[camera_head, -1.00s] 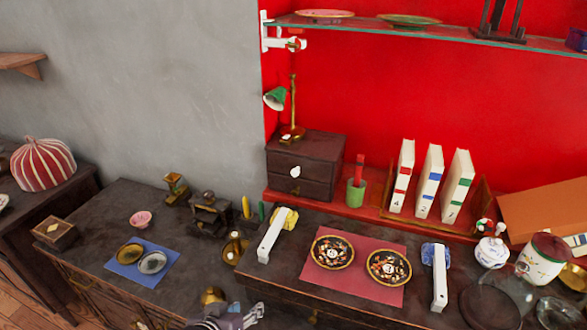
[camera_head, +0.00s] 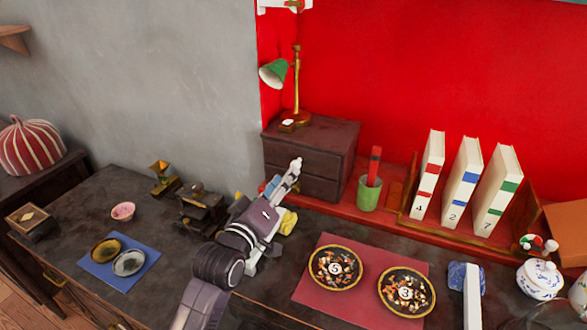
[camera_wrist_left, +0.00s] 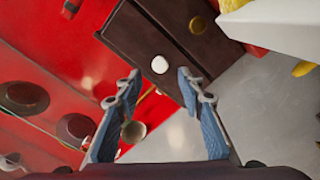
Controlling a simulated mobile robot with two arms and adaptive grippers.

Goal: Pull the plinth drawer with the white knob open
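The dark wooden plinth (camera_head: 315,140) stands at the back against the red wall, with two drawers in its front. In the left wrist view the white knob (camera_wrist_left: 160,64) sits on the upper drawer (camera_wrist_left: 140,38), and a brass knob (camera_wrist_left: 197,24) is on the other drawer. The upper drawer looks shut.
A green lamp (camera_head: 274,72) stands on the plinth. A green cup (camera_head: 369,193) and several white books (camera_head: 464,180) stand to its right. Two patterned plates (camera_head: 335,268) lie on a red mat (camera_head: 350,306). A yellow item (camera_head: 289,222) lies close under my left arm.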

